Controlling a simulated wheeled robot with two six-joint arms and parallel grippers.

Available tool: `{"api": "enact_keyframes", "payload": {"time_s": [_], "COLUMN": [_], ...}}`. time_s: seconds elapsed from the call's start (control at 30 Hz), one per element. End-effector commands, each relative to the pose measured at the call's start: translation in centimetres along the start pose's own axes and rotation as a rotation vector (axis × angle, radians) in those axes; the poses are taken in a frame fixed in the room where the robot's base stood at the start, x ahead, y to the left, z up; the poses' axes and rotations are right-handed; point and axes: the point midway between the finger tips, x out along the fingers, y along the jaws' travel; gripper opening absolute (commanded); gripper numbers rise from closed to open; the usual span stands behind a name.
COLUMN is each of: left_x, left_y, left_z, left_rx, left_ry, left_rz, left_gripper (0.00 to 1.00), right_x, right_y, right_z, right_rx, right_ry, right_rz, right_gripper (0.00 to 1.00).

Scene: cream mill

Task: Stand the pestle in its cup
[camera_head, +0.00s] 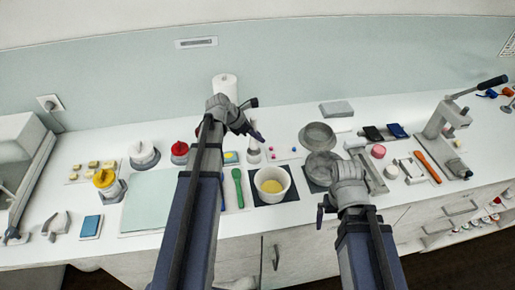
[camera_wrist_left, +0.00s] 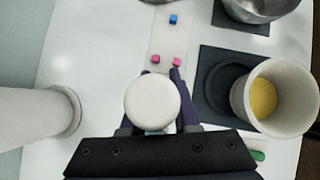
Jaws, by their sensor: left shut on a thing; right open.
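The white pestle (camera_head: 253,149) is upright in the jaws of my left gripper (camera_head: 257,136), behind the mortar in the head view. In the left wrist view its round white end (camera_wrist_left: 152,103) sits between the dark fingers and hides part of them. A white cup-like mortar (camera_head: 272,184) with yellow contents stands on a dark mat; it is right of the pestle in the left wrist view (camera_wrist_left: 277,97). I cannot tell whether the pestle's lower end touches the table. My right gripper (camera_head: 322,211) is open and empty near the table's front edge.
Small pink and blue cubes lie on a pale strip (camera_wrist_left: 172,40) beyond the pestle. Two grey bowls (camera_head: 318,136) stand right of it. A green spoon (camera_head: 238,187) lies left of the mortar. A white roll (camera_head: 225,86) stands at the back.

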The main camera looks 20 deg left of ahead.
Motion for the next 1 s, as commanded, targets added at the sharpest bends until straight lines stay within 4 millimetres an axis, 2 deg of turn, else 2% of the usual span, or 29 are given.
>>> {"api": "enact_keyframes", "payload": {"time_s": [0.17,0.47,0.77,1.0], "left_x": [0.3,3.0,2.9,3.5], "left_y": [0.0,0.0,0.0,0.0], "left_z": [-0.2,-2.2,-2.1,-2.6], "left_rx": [0.0,0.0,0.0,0.0], "left_ry": [0.0,0.0,0.0,0.0], "left_rz": [0.0,0.0,0.0,0.0], "left_gripper": [0.0,0.0,0.0,0.0], "right_x": [0.4,3.7,3.6,4.4], "right_y": [0.0,-0.4,-0.3,-0.4], "right_z": [0.0,-0.2,-0.2,-0.3], "right_rx": [0.0,0.0,0.0,0.0], "right_ry": [0.0,0.0,0.0,0.0], "right_rz": [0.0,0.0,0.0,0.0], "right_gripper": [1.0,1.0,1.0,1.0]}}
